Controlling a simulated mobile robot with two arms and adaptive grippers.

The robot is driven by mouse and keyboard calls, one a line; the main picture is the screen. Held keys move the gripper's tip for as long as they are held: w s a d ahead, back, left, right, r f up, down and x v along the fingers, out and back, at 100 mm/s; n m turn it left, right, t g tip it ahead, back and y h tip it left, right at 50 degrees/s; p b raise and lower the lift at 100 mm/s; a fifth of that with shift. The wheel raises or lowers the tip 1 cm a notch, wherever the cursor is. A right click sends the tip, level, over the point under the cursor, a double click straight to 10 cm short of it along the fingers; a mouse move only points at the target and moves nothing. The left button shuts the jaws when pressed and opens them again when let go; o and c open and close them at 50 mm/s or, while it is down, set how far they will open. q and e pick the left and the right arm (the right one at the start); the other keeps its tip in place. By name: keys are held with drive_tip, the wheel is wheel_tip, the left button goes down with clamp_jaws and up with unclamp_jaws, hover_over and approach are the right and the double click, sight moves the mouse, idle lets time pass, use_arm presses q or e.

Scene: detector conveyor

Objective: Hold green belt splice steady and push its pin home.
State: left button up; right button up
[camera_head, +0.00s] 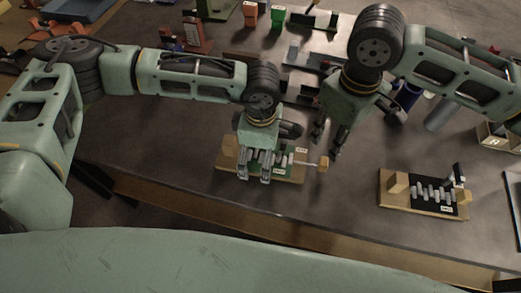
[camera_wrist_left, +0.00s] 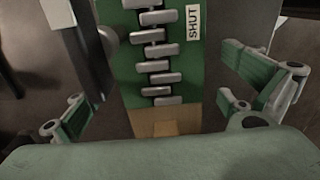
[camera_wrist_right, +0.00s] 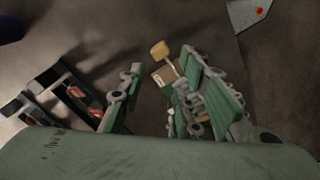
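The green belt splice (camera_head: 279,160), with interlocking grey metal hinge teeth, lies on a wooden board near the table's front edge. Its pin (camera_head: 309,163) sticks out at the right end, with a wooden knob (camera_head: 323,163). The knob also shows in the right wrist view (camera_wrist_right: 160,49). My left gripper (camera_head: 255,174) is over the left half of the splice. In the left wrist view its open fingers stand either side of the green strip (camera_wrist_left: 123,60), apart from it. My right gripper (camera_head: 329,142) is open and empty, above and behind the knob. How deep the pin sits is hidden.
A black splice (camera_head: 432,196) on another wooden board lies to the right. Dark fixtures (camera_head: 300,88) stand behind my grippers, and orange and green blocks (camera_head: 277,17) are at the back. The table between the two boards is clear.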

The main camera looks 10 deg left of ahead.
use_arm(q)
drive_tip(key=c, duration=1.6)
use_arm(e)
drive_tip(key=shift+c, duration=0.2)
drive_tip(key=shift+a, duration=0.1)
drive_tip(key=c, duration=0.7)
drive_tip(key=shift+a+m+g+y, duration=0.35)
drive_tip(key=shift+m+g+y, duration=0.05)
drive_tip(key=shift+y, duration=0.4)
clamp_jaws()
drive_tip(key=w+d+f+m+y, duration=0.1)
drive_tip(key=d+m+y, duration=0.3)
drive_tip(key=d, duration=0.4)
drive_tip(key=w+d+f+m+y, duration=0.1)
drive_tip(key=d+f+m+y, duration=0.1)
drive_tip(key=d+m, duration=0.3)
drive_tip(key=d+y, duration=0.1)
drive_tip(key=d, duration=0.2)
drive_tip(key=shift+w+d+f+t+y, duration=0.35)
drive_tip(key=shift+d+f+t+y, duration=0.05)
